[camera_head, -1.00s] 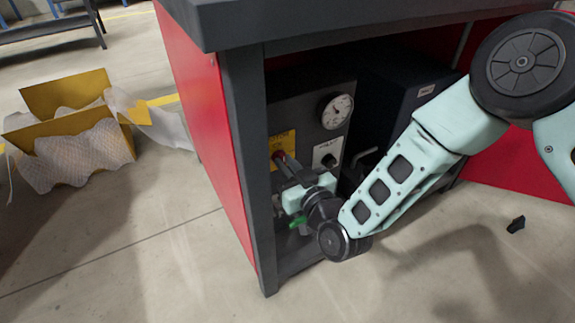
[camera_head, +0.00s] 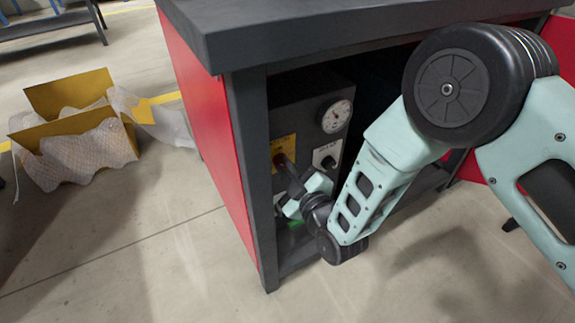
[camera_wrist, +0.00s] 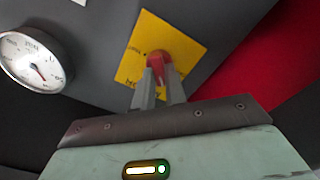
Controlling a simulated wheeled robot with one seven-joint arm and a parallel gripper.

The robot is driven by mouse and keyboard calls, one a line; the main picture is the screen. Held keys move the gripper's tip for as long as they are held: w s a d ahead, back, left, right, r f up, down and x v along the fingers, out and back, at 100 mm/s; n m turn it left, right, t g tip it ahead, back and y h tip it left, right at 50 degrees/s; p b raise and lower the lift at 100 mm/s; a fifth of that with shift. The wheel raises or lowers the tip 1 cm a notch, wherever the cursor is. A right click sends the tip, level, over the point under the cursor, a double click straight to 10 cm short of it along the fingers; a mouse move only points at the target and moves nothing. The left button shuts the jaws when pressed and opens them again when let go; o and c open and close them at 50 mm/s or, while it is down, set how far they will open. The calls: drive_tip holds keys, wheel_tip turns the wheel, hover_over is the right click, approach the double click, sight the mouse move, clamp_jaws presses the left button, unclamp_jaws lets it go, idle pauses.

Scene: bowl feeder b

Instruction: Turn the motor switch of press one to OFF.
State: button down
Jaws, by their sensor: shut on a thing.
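The switch is a red knob (camera_wrist: 159,62) on a yellow label plate (camera_wrist: 138,38), on the front of a dark grey panel (camera_wrist: 100,50). In the wrist view my gripper (camera_wrist: 158,75) is shut on the red knob, one finger on each side, and the fingers hide part of it. In the head view the yellow plate (camera_head: 284,143) shows at the panel's left, with the knob (camera_head: 279,160) at its lower part, partly behind my gripper (camera_head: 286,168). The label's print and the knob's exact setting are too small to read.
A round dial gauge (camera_head: 336,116) and a white plate with a black switch (camera_head: 327,155) sit right of the knob. The panel stands inside a red and grey bench (camera_head: 255,180), under its top (camera_head: 340,28). A yellow box with bubble wrap (camera_head: 75,125) lies on the floor.

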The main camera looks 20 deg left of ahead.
drive_tip(key=n+p, duration=0.2)
drive_tip(key=n, duration=0.3)
drive_tip(key=shift+s+n, duration=0.1)
drive_tip(key=shift+n, duration=0.2)
drive_tip(key=shift+f+n+p, duration=0.2)
drive_tip(key=shift+n+p, duration=0.4)
drive_tip(key=shift+n, duration=1.4)
drive_tip(key=c, duration=1.4)
unclamp_jaws()
drive_tip(key=shift+c, duration=0.2)
drive_tip(key=shift+d, duration=0.1)
drive_tip(key=p+v, duration=0.4)
drive_tip(key=v, duration=1.3)
drive_tip(key=shift+p, duration=0.3)
drive_tip(key=shift+s, duration=0.15)
